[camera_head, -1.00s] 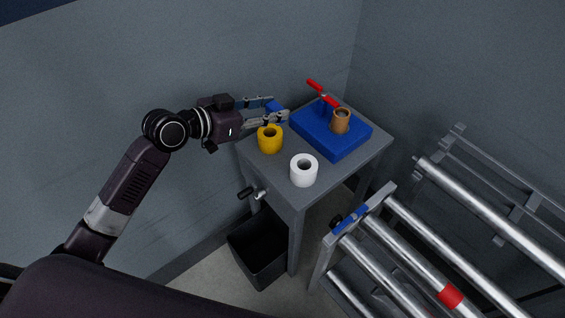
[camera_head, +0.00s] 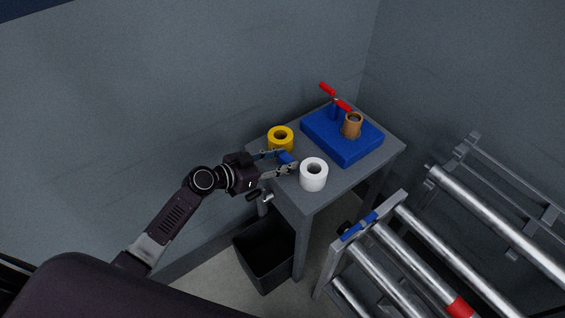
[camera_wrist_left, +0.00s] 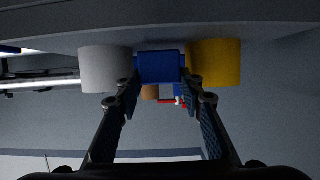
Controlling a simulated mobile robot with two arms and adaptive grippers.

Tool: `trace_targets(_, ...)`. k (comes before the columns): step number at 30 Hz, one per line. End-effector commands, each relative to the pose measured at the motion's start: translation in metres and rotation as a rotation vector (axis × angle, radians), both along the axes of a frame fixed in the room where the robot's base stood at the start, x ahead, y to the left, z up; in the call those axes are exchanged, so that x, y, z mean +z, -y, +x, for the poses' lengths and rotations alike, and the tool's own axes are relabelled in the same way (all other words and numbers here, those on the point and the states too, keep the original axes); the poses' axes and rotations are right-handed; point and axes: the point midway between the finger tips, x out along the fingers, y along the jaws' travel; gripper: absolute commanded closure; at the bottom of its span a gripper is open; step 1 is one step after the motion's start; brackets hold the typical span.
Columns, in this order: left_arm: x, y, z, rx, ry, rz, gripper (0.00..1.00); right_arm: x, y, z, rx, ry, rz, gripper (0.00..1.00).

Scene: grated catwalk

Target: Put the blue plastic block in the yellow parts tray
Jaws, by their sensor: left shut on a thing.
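My left gripper (camera_head: 291,160) is shut on a small blue block (camera_head: 286,157) above the left part of a grey table, between a yellow roll and a white roll. In the left wrist view the blue block (camera_wrist_left: 158,67) sits between the fingertips (camera_wrist_left: 160,82), with the white roll on its left and the yellow roll on its right. I cannot tell from the wrist view whether the block touches the table. No yellow parts tray shows in either view. My right gripper is not in view.
On the grey table (camera_head: 345,175) stand the yellow roll (camera_head: 280,134), the white roll (camera_head: 313,182) and a blue base (camera_head: 345,152) bearing a brown cylinder (camera_head: 352,129) and a red handle (camera_head: 327,89). A black bin (camera_head: 262,262) is below. A metal roller conveyor (camera_head: 415,258) stands to the right.

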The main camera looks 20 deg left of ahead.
Motion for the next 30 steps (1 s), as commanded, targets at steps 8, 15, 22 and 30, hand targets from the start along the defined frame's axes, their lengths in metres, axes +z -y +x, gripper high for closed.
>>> trace_targets(8, -0.0101, 0.0001, 0.0003, 0.0, 0.002, 0.0, 0.89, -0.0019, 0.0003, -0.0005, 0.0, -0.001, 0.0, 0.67)
trace_targets(15, -0.0143, 0.0001, 0.0002, 0.0, 0.002, 0.0, 0.89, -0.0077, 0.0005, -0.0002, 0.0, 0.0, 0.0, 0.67)
trace_targets(22, -0.0128, 0.0002, 0.0, 0.0, 0.001, -0.001, 0.57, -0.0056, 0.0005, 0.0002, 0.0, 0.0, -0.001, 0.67)
trace_targets(30, -0.0091, -0.0017, -0.002, 0.0, 0.001, 0.001, 0.57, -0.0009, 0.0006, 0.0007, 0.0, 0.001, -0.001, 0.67)
